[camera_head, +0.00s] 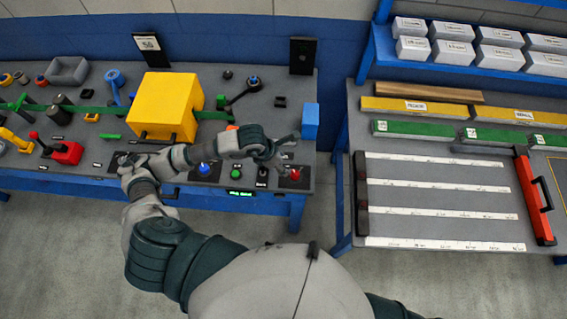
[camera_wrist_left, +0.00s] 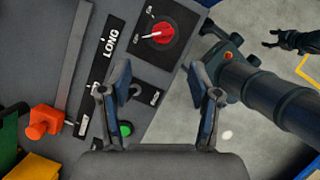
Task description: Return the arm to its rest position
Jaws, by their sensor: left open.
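My left gripper (camera_head: 284,152) is over the right end of the panel bench in the head view, near the red knob (camera_head: 295,174). My left arm (camera_head: 160,225) bends out to the left and back over the bench. A dark gripper-like shape (camera_wrist_left: 294,40) shows small at the right of the left wrist view, perhaps my right gripper; its jaws are unclear.
The bench (camera_head: 90,170) holds a yellow box (camera_head: 165,105), a blue button (camera_head: 204,169), a green button (camera_head: 236,173) and a blue block (camera_head: 310,121). A second table (camera_head: 440,215) with strips and a red-handled bar (camera_head: 535,195) stands right. Floor shows between the tables.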

